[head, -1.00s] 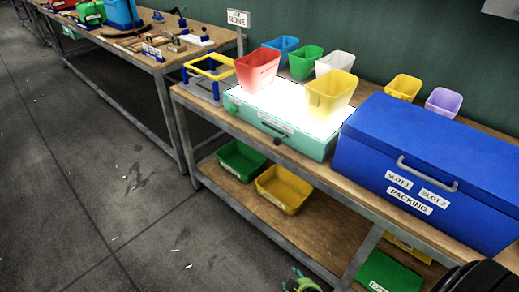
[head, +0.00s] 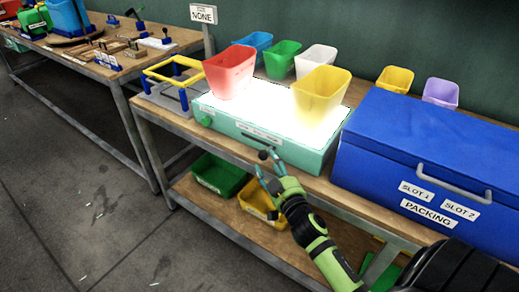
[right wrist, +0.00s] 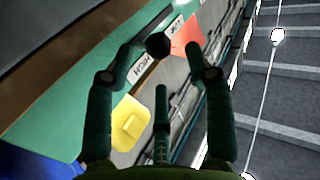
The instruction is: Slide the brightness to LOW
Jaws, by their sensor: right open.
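The teal light box (head: 310,157) stands on the workbench with its top glowing bright white. Its round black slider knob (head: 263,154) sticks out from the front face. My right gripper (head: 267,162) is open at the knob, coming from the front right. In the right wrist view, the knob (right wrist: 158,45) lies between the two open fingertips (right wrist: 160,50), with no clear grip on it. A HIGH label (right wrist: 140,67) is on the panel to the lower left of the knob. Another label (right wrist: 176,27), too small to read surely, is to the upper right. My left gripper is out of view.
A red bin (head: 229,73) and a yellow bin (head: 320,92) stand on the glowing top. A blue packing box (head: 420,160) is close on the right. Green (head: 218,174) and yellow bins (head: 254,196) sit on the lower shelf. The floor in front is clear.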

